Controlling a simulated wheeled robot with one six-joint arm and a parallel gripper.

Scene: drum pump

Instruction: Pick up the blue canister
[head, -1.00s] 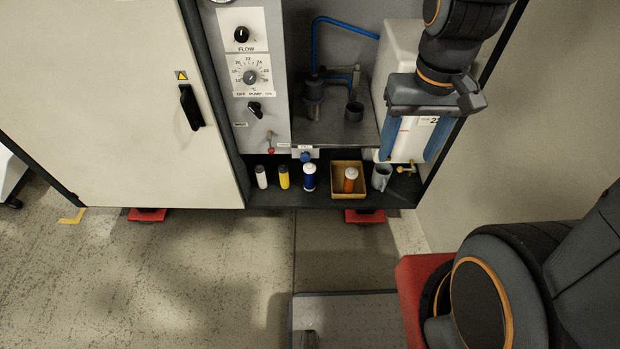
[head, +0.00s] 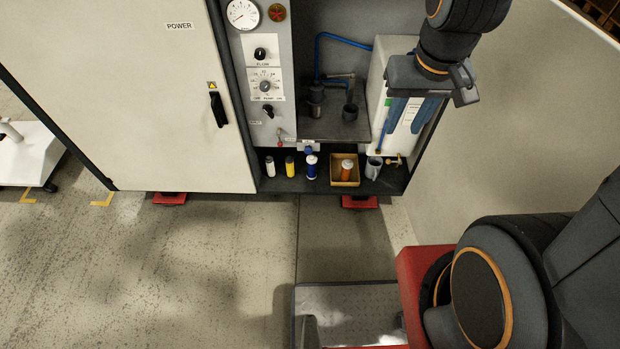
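The blue canister (head: 311,167), with a white cap, stands upright on the dark low shelf (head: 327,186) of the cabinet. A yellow canister (head: 290,167) stands to its left, and an open tan box (head: 345,182) is to its right. My gripper (head: 403,127) hangs at the upper right with its two blue fingers apart and nothing visible between them. It is up and to the right of the blue canister, in front of a white tank (head: 375,92), and well apart from the canister.
A pump (head: 316,98) sits above the shelf. The cabinet door (head: 130,110) is shut. Floor in front is mostly clear.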

